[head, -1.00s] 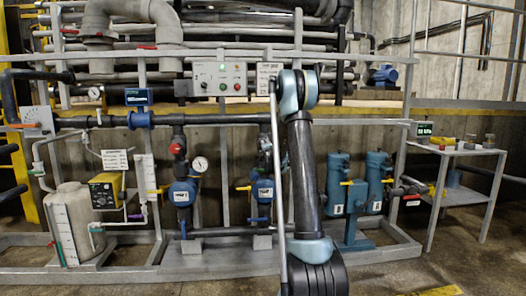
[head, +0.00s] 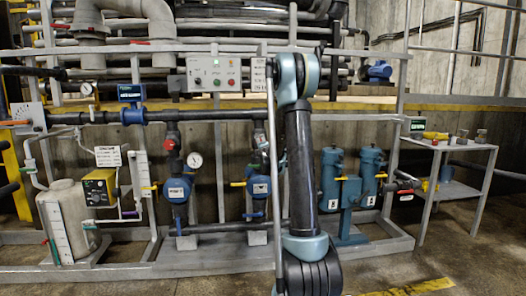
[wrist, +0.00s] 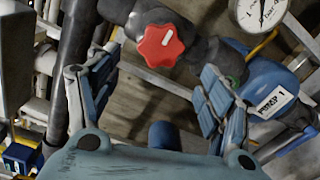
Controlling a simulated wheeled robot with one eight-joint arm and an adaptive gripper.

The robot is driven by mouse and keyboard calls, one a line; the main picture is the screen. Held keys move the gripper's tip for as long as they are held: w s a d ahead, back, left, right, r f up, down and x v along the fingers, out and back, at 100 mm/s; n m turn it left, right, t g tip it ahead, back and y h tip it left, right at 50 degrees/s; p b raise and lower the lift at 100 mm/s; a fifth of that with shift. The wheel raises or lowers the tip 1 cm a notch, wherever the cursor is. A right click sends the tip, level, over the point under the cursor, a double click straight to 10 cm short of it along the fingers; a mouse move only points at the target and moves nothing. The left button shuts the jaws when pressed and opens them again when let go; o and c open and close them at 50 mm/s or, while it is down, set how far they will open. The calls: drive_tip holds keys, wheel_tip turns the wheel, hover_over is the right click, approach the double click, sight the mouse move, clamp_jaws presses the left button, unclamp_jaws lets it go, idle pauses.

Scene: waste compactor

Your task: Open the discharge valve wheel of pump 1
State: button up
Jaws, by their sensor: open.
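The red valve wheel (wrist: 160,46) has a lobed rim and a white line across its face. It sits on dark pipework at the top of the wrist view, beside the blue pump labelled PUMP 1 (wrist: 265,78). My gripper (wrist: 145,78) is open and empty. Its two fingers stand left and right of the wheel in the picture, with the wheel just past their tips and no contact visible. In the head view, the red wheel (head: 171,142) is above pump 1 (head: 177,189), left of my arm. My gripper cannot be seen there.
A second blue pump (head: 257,186) stands to the right of pump 1. A control panel (head: 213,73) is above, and a metal table (head: 455,148) is at the right. Pipes surround the wheel.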

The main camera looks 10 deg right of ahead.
drive_tip(key=shift+s, duration=2.05)
